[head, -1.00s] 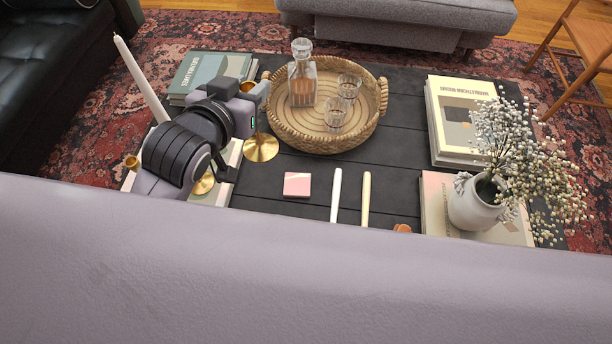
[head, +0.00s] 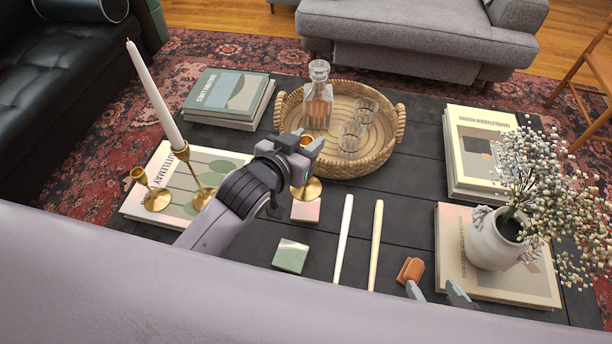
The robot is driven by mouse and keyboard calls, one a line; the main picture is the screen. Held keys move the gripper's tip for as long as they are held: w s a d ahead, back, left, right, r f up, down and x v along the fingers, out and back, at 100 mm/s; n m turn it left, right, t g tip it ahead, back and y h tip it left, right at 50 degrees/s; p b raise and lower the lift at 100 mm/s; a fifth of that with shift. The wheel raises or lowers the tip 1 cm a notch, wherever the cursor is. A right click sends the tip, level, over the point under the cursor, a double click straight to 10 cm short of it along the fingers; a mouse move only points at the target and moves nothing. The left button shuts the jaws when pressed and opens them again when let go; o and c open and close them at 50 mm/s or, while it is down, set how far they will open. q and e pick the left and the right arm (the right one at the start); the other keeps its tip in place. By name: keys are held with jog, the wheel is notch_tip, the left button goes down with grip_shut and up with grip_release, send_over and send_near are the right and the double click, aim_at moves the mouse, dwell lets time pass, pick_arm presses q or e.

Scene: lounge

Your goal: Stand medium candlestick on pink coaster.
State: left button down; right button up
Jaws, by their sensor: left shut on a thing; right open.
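My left gripper (head: 305,160) is shut on the medium brass candlestick (head: 312,190), which it holds roughly upright. The cup shows above the fingers and the round base below them; the stem is mostly hidden. The pink coaster (head: 305,212) lies on the dark table just below the base in the head view. The base overlaps the coaster's far edge in the picture; I cannot tell whether they touch. My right gripper (head: 436,292) is open and empty at the table's near edge, by an orange-brown object (head: 410,270).
A tall brass candlestick with a white candle (head: 160,95) and a short one (head: 156,190) stand on a book at left. A green coaster (head: 291,256) and two loose candles (head: 343,240) lie nearby. A wicker tray (head: 398,125) with decanter and glasses stands behind. A flower vase (head: 490,240) is at right.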

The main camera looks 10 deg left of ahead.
pick_arm(q)
jog(key=b, duration=0.2)
send_over(312, 189)
jog(key=a, duration=0.2)
jog(key=shift+w+d+f, duration=0.1)
jog(key=shift+w+f, duration=0.05)
jog(key=shift+f, duration=1.3)
jog(key=shift+w+d+f, duration=0.1)
jog(key=shift+f, duration=1.4)
jog(key=shift+w+d+f, duration=0.1)
jog(key=shift+w+f, duration=0.05)
jog(key=shift+f, duration=1.4)
jog(key=shift+f, duration=0.15)
jog(key=c, duration=0.8)
grip_release()
jog(key=shift+a, duration=0.1)
jog(key=shift+o, duration=0.2)
